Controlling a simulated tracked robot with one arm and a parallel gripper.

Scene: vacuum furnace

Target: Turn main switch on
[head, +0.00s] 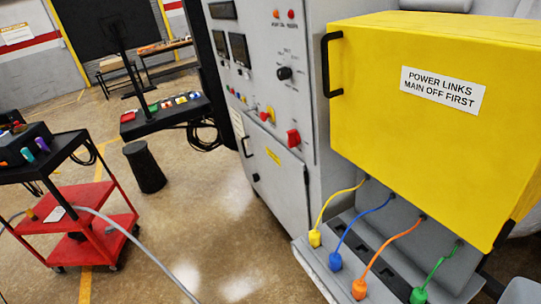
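A grey control cabinet (277,185) stands in the middle of the head view. On its front is a red switch handle (293,138) at the lower right of the panel. A red-and-yellow control (268,114) sits just above and left of it. I cannot read a label that tells which one is the main switch, nor its position. A black rotary knob (284,73) is higher on the panel. My gripper does not show in this view.
A yellow box (430,130) labelled "POWER LINKS MAIN OFF FIRST" juts out at right. Below it, coloured plugs on cables stand in a grey tray (318,263). A red cart (85,208) and a black stool (145,168) stand left. Open floor (200,235) lies between.

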